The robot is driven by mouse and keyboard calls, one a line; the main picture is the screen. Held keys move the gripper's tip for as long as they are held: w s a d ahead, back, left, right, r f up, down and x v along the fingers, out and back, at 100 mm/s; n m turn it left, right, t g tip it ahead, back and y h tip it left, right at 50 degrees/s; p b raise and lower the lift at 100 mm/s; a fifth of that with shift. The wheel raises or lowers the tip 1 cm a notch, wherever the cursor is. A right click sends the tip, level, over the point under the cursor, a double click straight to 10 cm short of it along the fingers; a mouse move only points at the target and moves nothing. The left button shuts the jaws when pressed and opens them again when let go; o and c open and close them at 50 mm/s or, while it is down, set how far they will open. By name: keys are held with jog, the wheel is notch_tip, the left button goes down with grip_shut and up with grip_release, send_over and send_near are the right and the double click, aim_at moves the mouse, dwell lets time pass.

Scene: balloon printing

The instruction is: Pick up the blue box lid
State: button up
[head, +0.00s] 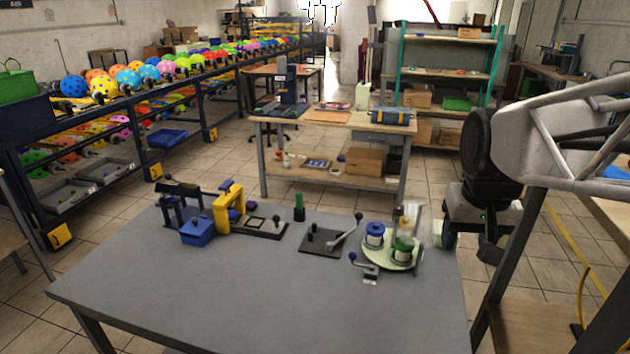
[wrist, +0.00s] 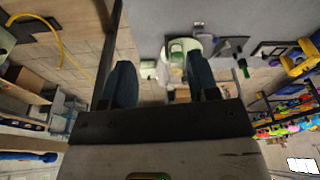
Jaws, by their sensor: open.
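A small blue box (head: 198,232) sits at the back left of the grey table (head: 270,290) in the head view. Its top is blue too, and I cannot make out a separate lid edge. My gripper (head: 490,245) hangs beyond the table's right edge, far to the right of the box. In the wrist view my gripper (wrist: 160,75) has its two dark fingers wide apart, with nothing between them that it holds.
A yellow press (head: 228,208) stands just right of the box. A black lever plate (head: 325,240) and a pale green round tray (head: 390,262) with blue and green pots stand farther right. The table's front half is clear.

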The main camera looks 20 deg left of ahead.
jog(key=w+a+r+n, duration=0.2)
jog(key=w+a, duration=1.3)
jog(key=w, duration=0.1)
jog(key=w+a+f+n+g, duration=0.1)
jog(key=w+a+f, duration=0.1)
jog(key=w+a, duration=0.5)
jog(key=w+a+f+n, duration=0.1)
jog(key=w+a+f, duration=0.15)
jog(key=a, duration=0.85)
jog(key=n+g, duration=0.1)
jog(key=n, duration=0.2)
send_over(195, 220)
jog(key=f, duration=1.8)
jog(key=shift+w+d+f, duration=0.15)
jog(key=shift+d+f, duration=0.05)
jog(key=shift+f, duration=0.05)
jog(key=shift+a+f, duration=0.15)
jog(key=shift+a, duration=0.15)
jog(key=shift+f, duration=0.1)
jog(key=shift+f, duration=1.2)
jog(key=shift+f, duration=0.1)
